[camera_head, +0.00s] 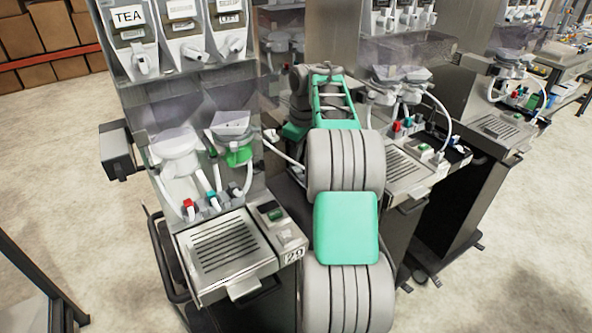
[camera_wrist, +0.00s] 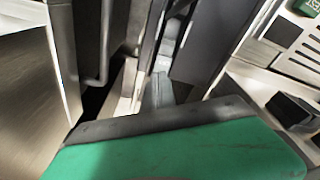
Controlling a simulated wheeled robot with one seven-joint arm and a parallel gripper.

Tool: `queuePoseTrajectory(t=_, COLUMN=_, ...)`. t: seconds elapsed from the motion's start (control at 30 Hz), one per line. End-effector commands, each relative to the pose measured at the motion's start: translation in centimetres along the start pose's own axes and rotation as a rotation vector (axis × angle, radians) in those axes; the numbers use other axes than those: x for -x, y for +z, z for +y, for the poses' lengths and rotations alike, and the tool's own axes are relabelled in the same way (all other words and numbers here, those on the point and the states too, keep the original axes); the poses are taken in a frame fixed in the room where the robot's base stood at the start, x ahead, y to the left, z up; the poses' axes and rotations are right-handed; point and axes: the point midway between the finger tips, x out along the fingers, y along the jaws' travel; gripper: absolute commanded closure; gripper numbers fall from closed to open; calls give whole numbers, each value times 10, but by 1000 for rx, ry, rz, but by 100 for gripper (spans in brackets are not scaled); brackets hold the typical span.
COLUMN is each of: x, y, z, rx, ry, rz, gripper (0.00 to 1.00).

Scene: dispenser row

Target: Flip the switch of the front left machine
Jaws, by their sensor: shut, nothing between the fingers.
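The front left machine (camera_head: 135,85) is a grey dispenser with a TEA label and the number 29. Its side panel bears a black-framed green button (camera_head: 274,212) and a small pale switch-like part (camera_head: 287,236); I cannot tell which is the switch. My arm's grey and green links stand right of this machine in the head view and hide my gripper there. In the wrist view my gripper (camera_wrist: 160,66) shows pale, narrow fingers together beyond the green housing, beside dark panels. Nothing shows between them. No contact with a switch is visible.
A slatted drip tray (camera_head: 224,245) and a dark side handle (camera_head: 165,265) stick out from the front left machine. Another machine (camera_head: 405,170) stands close on the right of my arm. Open floor (camera_head: 65,190) lies left. A tray edge and black block (camera_wrist: 292,110) show right in the wrist view.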

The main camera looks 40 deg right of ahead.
Motion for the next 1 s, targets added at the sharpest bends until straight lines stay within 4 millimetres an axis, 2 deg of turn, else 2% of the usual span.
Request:
queuePoseTrajectory(t=0.57, x=-7, y=2, z=0, rx=-1, ry=-4, rz=-2, gripper=100)
queuePoseTrajectory(t=1.0, x=35, y=-5, z=0, rx=0, ry=-2, rz=-1, gripper=100)
